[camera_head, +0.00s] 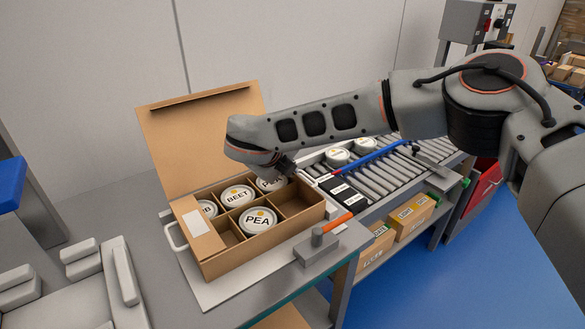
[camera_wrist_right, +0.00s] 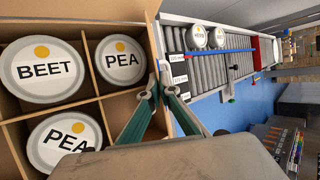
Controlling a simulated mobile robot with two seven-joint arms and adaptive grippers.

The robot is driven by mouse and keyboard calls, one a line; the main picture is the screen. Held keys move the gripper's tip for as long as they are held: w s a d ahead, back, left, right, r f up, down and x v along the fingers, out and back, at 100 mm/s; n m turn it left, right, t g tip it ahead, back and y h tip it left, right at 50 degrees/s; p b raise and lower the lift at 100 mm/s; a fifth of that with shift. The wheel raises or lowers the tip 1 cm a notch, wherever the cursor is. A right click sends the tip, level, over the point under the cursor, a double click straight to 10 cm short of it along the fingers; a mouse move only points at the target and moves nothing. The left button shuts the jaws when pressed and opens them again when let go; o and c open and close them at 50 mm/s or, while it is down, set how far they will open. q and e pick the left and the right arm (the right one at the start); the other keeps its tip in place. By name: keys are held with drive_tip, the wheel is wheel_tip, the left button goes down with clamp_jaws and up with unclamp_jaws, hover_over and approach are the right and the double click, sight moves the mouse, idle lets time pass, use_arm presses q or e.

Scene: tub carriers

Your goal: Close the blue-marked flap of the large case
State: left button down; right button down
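The large case (camera_head: 262,245) is an open brown carton with divider cells. Round white tubs sit in it, including one marked BEET (camera_head: 237,196) and one marked PEA (camera_head: 258,220); some cells are empty. A tall flap (camera_head: 205,125) stands up at the back of the case, leaning away from the opening. A panel with a white label (camera_head: 196,222) is at its left end. I see no blue mark on either. My right gripper (camera_wrist_right: 160,78) looks shut, its tips together by the case's wall; whether they touch it I cannot tell. My left gripper is out of view.
A roller conveyor (camera_head: 385,170) with tubs and a blue bar (camera_head: 375,158) runs to the right of the case. A grey fixture with an orange handle (camera_head: 338,222) stands near the bench edge. Small cartons (camera_head: 410,215) are on a lower shelf. A wall is behind.

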drive_tip(key=shift+s+a+f, duration=0.1)
drive_tip(key=shift+a+f, duration=0.05)
drive_tip(key=shift+a, duration=0.05)
drive_tip(key=shift+s+a+f+t+h+b, duration=0.1)
drive_tip(key=shift+t+h+b, duration=0.2)
drive_tip(key=shift+t+h, duration=0.3)
drive_tip(key=c, duration=2.3)
unclamp_jaws()
drive_tip(key=shift+c, duration=0.2)
